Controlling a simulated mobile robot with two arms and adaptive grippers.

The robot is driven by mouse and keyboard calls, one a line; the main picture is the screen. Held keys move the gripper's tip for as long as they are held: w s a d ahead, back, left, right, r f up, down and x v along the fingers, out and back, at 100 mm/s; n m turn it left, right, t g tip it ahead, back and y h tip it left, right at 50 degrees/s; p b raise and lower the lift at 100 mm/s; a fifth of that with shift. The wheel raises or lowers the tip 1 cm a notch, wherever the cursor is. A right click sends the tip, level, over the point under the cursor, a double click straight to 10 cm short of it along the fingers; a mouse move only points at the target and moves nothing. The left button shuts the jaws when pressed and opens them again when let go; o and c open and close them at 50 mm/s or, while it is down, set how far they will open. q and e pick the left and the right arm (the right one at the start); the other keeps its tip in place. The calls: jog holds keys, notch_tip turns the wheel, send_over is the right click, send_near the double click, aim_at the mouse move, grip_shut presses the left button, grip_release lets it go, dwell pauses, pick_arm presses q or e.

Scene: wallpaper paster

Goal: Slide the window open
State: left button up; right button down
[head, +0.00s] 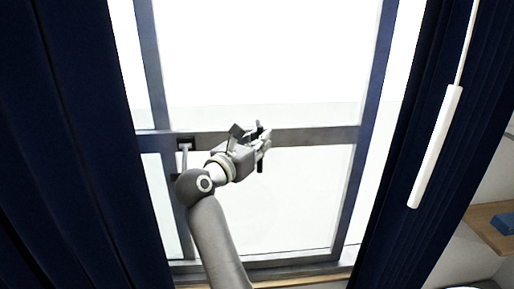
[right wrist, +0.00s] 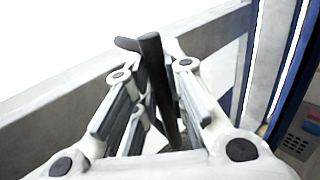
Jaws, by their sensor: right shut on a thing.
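The window (head: 300,137) has a grey metal frame with a horizontal middle rail and bright white panes. My right gripper (head: 257,146) is in front of this rail, near the middle of the window. It is shut on a dark upright handle (head: 260,166), whose ends show above and below the fingers. In the right wrist view the dark handle (right wrist: 158,85) stands between the two fingers, in front of the grey rail. A small dark latch with a light lever (head: 185,146) is on the frame at the left. My left gripper is not in view.
Dark blue curtains hang on the left (head: 60,140) and on the right (head: 410,130). A white rod (head: 436,146) hangs in front of the right curtain. A wooden shelf (head: 485,222) with a blue object (head: 504,222) is at the far right. A sill (head: 300,278) runs below the window.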

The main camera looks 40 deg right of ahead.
jog(key=shift+d, duration=0.1)
jog(key=c, duration=1.7)
grip_release()
jog(key=shift+c, duration=0.2)
jog(key=shift+o, duration=1.4)
jog(key=shift+d, duration=0.15)
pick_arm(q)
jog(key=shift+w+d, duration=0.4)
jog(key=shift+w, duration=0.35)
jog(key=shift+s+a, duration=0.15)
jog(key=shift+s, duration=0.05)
pick_arm(e)
send_near(262, 102)
jog(key=d, duration=0.2)
jog(key=d+r, duration=0.1)
jog(key=s+d+r, duration=0.1)
jog(key=d, duration=0.1)
jog(key=shift+s+d+r, duration=0.1)
jog(key=shift+s+d, duration=0.05)
jog(key=shift+d, duration=0.15)
